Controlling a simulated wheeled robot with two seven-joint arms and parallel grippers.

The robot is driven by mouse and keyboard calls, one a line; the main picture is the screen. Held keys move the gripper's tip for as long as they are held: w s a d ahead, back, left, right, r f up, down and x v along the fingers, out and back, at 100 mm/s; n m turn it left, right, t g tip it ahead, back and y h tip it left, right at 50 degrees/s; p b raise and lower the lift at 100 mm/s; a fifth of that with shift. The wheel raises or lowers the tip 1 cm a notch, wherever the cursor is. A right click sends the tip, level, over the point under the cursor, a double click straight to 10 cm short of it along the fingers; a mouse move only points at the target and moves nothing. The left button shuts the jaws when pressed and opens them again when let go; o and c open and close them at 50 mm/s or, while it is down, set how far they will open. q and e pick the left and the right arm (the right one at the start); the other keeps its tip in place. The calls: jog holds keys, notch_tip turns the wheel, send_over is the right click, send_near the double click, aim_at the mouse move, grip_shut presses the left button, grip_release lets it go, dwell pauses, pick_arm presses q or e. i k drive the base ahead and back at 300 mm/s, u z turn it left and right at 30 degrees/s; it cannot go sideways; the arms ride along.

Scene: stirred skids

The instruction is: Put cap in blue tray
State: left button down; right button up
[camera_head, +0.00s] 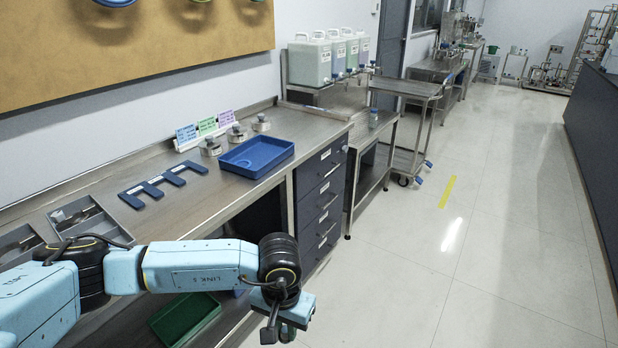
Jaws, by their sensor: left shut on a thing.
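The blue tray (282,151) lies on the steel bench near its right end. A faint round shape shows on its floor, and I cannot tell if it is a mark or a thing. My left gripper (279,330) is at the bottom of the picture, in front of the bench edge and well below and nearer than the tray. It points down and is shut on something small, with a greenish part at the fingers. The hold is mostly hidden, so I cannot tell if this is the cap. My right gripper is out of view.
Round metal pieces (210,147) and coloured label cards (207,126) stand behind the tray. Dark blue flat pieces (155,187) and grey bins (85,215) lie to the left. A green tray (186,318) sits low under the bench. Floor to the right is clear.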

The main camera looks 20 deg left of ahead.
aim_at(268, 148)
jog(key=z, duration=0.45)
jog(key=i, duration=1.6)
jog(key=u, duration=1)
jog(key=i, duration=0.8)
jog(key=u, duration=0.9)
